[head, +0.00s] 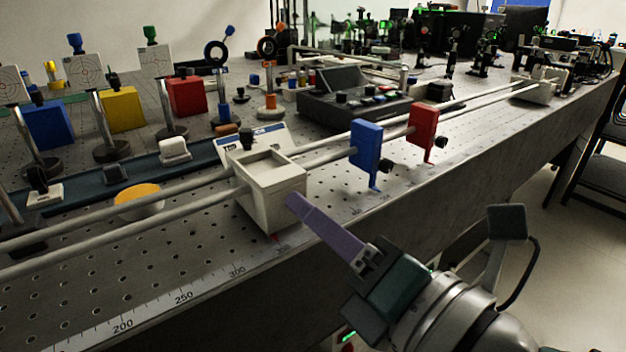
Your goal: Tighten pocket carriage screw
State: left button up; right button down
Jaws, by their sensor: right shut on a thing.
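The pocket carriage (270,208) is a cream, open-topped box on the two silver rails, left of centre. A small red pointer shows under its front edge above the scale. My right gripper (294,204) comes in from the lower right. Its long purple fingers reach up and left, with their tips against the carriage's right side. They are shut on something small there. I take it to be the carriage screw, but the fingers hide it. My left gripper is not in view.
A blue carriage (366,147) and a red carriage (423,127), each with a black side knob, sit farther along the rails (470,100). A yellow disc (138,197) lies left of the pocket carriage. A black control box (350,104) stands behind. The bench's front edge is clear.

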dwell(0.4)
jog(key=m+p, duration=0.5)
jog(key=m, duration=1.7)
dwell(0.5)
jog(key=c, duration=0.8)
grip_release()
